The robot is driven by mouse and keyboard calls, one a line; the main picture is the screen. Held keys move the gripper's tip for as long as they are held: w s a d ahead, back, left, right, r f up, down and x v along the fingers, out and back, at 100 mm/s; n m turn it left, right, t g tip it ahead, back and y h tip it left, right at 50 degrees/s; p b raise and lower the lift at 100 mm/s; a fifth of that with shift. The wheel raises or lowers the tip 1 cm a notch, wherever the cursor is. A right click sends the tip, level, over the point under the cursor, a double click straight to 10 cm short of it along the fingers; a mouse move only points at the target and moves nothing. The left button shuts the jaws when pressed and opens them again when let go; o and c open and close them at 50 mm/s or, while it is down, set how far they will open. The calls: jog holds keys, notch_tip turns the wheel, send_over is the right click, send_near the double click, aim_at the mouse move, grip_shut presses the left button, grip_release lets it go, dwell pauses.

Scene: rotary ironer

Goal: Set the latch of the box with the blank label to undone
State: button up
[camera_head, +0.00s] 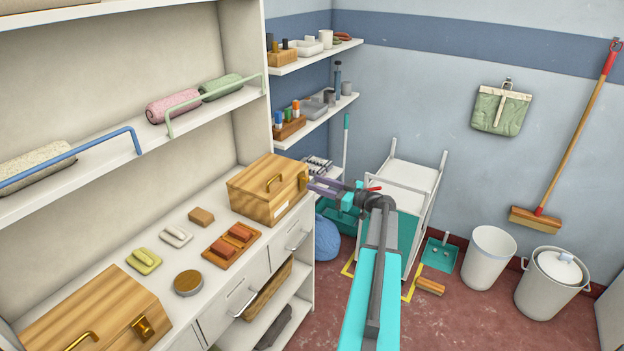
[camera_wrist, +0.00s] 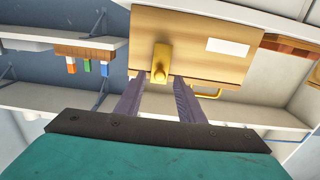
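The wooden box with a blank white label (camera_wrist: 228,47) stands at the far end of the counter; the box (camera_head: 262,192) has a handle on its lid. Its brass latch (camera_head: 303,181) is on the end facing my gripper (camera_head: 312,184). In the wrist view the latch (camera_wrist: 160,62) shows as a brass knob-like piece on the box face (camera_wrist: 195,40). My gripper (camera_wrist: 160,78) is open, its two purple fingers apart, with the latch just at or beyond their tips. I cannot tell whether they touch it, nor the latch's state.
A second wooden box (camera_head: 92,312) with a brass latch (camera_head: 143,327) stands at the near left. Sponges, a round tin (camera_head: 188,283) and small blocks (camera_head: 230,243) lie between on the counter. A white cart (camera_head: 410,185) is beside my arm. Shelves with bottles (camera_wrist: 86,66) are close by.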

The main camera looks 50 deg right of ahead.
jog(key=shift+p+x, duration=0.4)
jog(key=shift+x, duration=1.05)
grip_shut()
